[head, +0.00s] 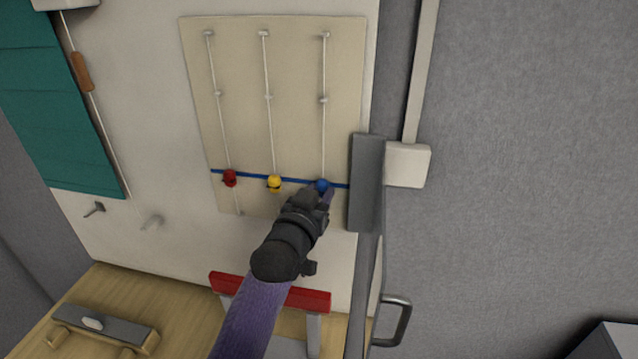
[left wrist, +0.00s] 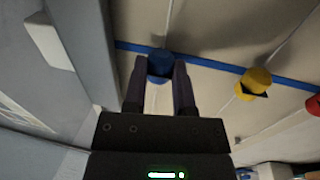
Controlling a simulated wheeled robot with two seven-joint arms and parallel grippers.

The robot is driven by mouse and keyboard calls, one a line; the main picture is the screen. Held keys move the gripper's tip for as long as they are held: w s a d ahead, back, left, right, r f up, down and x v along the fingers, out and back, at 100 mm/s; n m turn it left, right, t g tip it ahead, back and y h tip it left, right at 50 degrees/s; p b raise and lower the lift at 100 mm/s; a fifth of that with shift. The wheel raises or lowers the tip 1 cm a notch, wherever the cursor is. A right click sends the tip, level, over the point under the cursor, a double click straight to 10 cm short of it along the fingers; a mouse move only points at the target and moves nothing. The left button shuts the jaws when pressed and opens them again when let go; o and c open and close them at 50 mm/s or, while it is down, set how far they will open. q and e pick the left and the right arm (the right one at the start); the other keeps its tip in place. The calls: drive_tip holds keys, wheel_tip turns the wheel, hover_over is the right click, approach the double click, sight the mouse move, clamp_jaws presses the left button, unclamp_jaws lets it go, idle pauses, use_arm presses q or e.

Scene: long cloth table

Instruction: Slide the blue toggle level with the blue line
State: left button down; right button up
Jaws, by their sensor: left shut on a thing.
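The blue toggle (head: 322,185) is on the right-hand vertical cord of the beige panel (head: 300,75), at the blue line (head: 300,180). In the left wrist view the blue toggle (left wrist: 161,63) sits between my left gripper's fingers (left wrist: 160,82), and the blue line (left wrist: 215,64) meets it near its upper part. My left gripper (head: 322,194) is shut on the blue toggle. The yellow toggle (head: 274,183) and the red toggle (head: 229,178) are on the other cords, also at or close to the line. My right gripper is not in view.
A grey block (head: 365,182) stands beside the panel's right edge, close to my left gripper. A red bar (head: 308,298) and a metal handle (head: 393,322) are below. A green blind (head: 55,110) hangs at the left. A wooden surface (head: 185,315) lies below the panel.

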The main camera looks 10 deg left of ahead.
use_arm(q)
drive_tip(key=shift+f, duration=0.15)
drive_tip(key=c, duration=0.6)
unclamp_jaws()
drive_tip(key=shift+o, duration=1)
drive_tip(key=s+a+p, duration=0.1)
drive_tip(key=s, duration=0.8)
drive_tip(key=shift+s+a, duration=0.25)
drive_tip(key=shift+s, duration=0.15)
drive_tip(key=shift+f, duration=0.1)
